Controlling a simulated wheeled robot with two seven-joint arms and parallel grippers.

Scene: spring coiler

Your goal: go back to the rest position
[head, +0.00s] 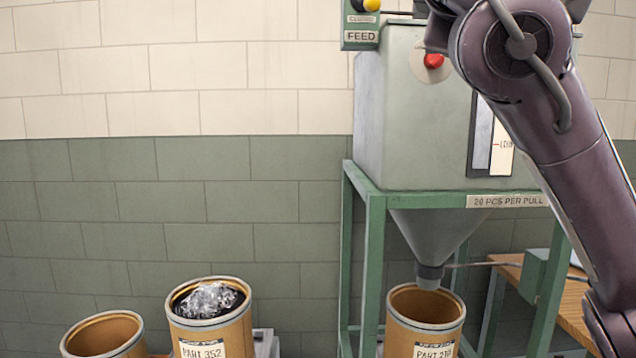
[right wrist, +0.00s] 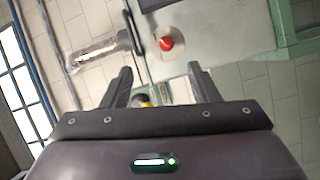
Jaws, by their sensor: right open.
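My right arm crosses the right side of the head view, in front of the grey hopper (head: 400,110); its gripper is mostly cut off or hidden at the top edge there. In the right wrist view my right gripper (right wrist: 160,68) is open, with its two fingers apart and nothing held between them. Beyond the fingers are the red knob (right wrist: 166,43) on the hopper face and a yellow button, partly hidden by the gripper body. The red knob also shows in the head view (head: 433,61), close beside the arm. My left gripper is in neither view.
A green frame (head: 373,260) carries the hopper above an open drum labelled PART 210 (head: 434,335). A PART 352 drum (head: 203,335) holds shiny material; another drum (head: 100,338) stands left. A wooden table (head: 571,315) is at right. The left wall area is clear.

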